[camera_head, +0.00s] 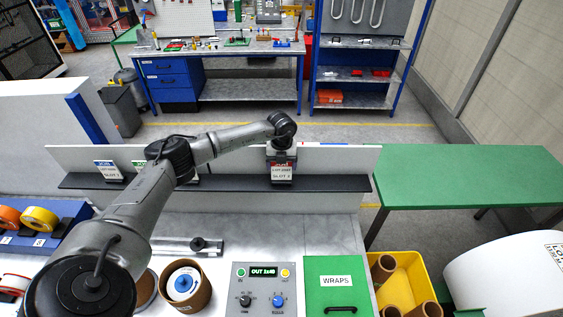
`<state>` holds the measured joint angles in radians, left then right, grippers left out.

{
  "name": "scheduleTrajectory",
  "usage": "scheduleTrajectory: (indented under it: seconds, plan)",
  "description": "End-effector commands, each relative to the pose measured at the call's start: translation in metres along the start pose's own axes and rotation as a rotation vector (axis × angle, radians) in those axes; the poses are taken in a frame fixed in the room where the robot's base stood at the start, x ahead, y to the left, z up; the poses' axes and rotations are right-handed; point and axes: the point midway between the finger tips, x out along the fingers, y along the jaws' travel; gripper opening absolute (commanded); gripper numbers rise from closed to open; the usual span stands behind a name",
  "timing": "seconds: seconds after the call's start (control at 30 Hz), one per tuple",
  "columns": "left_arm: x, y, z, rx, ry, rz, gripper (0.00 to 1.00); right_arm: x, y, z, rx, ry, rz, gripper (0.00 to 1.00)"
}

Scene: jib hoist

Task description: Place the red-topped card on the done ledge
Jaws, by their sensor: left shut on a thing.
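The red-topped card (281,173), white below with dark print, is upright at the right part of the long dark ledge (328,183). My left gripper (281,156) reaches in from the left and is shut on the card's top from above. The card's lower edge lies over the ledge in the picture; I cannot tell whether it touches. A blue-topped card (108,171) stands at the ledge's left. A green-topped card (139,165) beside it is partly hidden by my arm. No label naming the ledge is readable. My right gripper is out of view.
A control box (262,288), a green WRAPS lid (337,281) and a yellow bin (405,275) of tubes line the front. Tape rolls (39,218) sit at left. A green table (470,175) is at right. The ledge is clear on both sides of the red-topped card.

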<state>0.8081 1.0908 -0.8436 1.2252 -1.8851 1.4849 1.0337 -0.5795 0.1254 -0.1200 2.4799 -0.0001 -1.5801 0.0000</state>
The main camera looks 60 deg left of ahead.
Motion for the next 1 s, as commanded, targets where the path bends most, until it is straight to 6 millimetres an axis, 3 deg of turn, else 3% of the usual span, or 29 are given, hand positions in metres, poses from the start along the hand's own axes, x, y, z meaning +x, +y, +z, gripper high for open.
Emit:
scheduleTrajectory:
  seconds: [0.4, 0.43, 0.5, 0.63, 1.0]
  plan:
    - [0.005, 0.0, 0.0, 0.0, 0.0, -0.001, 0.41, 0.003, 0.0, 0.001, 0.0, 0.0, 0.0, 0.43]
    - [0.004, 0.0, 0.0, 0.0, 0.0, -0.001, 0.82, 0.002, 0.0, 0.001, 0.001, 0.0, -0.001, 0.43]
    - [0.004, 0.0, 0.0, 0.0, 0.0, -0.001, 0.89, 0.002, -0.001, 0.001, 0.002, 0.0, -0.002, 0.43]
    - [0.004, 0.0, 0.0, 0.0, 0.0, -0.001, 1.0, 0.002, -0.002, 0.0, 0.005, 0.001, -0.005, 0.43]
    - [-0.007, 0.0, 0.001, -0.001, -0.002, -0.003, 1.0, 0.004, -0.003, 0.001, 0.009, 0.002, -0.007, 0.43]
